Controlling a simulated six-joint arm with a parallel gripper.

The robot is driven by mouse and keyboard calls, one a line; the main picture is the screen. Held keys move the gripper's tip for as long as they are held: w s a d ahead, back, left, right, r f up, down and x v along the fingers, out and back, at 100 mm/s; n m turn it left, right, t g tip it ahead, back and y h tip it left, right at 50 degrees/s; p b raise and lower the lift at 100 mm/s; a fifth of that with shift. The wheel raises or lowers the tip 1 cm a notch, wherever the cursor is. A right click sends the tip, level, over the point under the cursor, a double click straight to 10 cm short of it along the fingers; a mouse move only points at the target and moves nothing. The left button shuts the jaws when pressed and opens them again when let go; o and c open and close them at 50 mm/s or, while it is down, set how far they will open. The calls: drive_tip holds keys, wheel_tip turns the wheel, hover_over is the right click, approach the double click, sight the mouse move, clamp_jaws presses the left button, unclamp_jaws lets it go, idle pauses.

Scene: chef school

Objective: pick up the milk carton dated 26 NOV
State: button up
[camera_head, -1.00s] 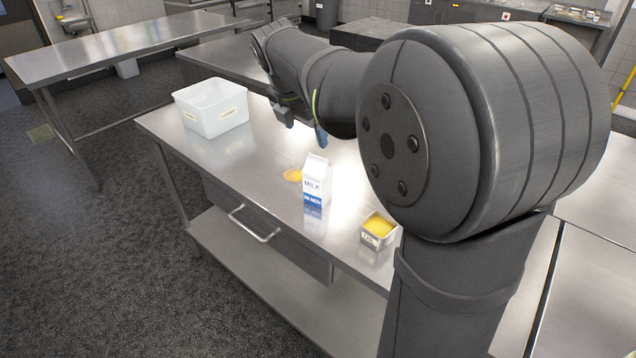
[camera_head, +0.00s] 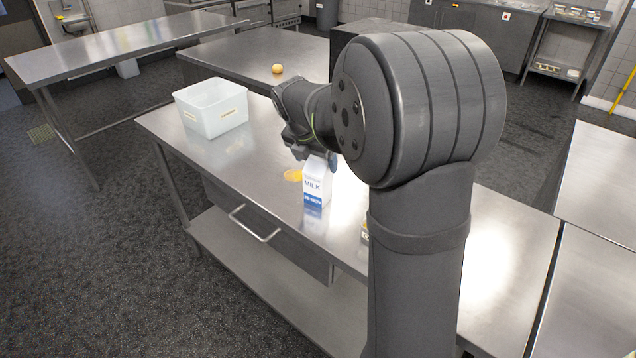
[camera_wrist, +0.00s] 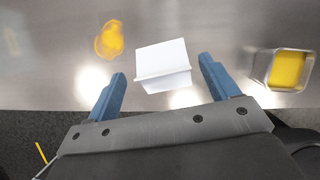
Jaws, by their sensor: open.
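A white milk carton (camera_head: 317,184) with "MILK" and a blue date band stands upright on the steel table. The band seems to read 26 NOV, but it is small in the head view. In the wrist view, the carton (camera_wrist: 163,66) shows from above, just ahead of my fingertips and roughly between them. My gripper (camera_wrist: 161,82) is open, with its two blue fingers apart and nothing held. In the head view, my gripper (camera_head: 318,158) is at the carton's top; whether it touches is unclear.
A yellow spill or patch (camera_wrist: 109,40) lies left of the carton. A metal tin with yellow contents (camera_wrist: 287,70) stands to its right, mostly hidden by my arm in the head view. A white bin (camera_head: 211,108) stands at the table's far left. A round orange item (camera_head: 277,69) sits on the table behind.

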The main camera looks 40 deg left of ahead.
drive_tip(key=shift+x, duration=2.65)
drive_tip(key=shift+s+d, duration=0.2)
drive_tip(key=c, duration=1.4)
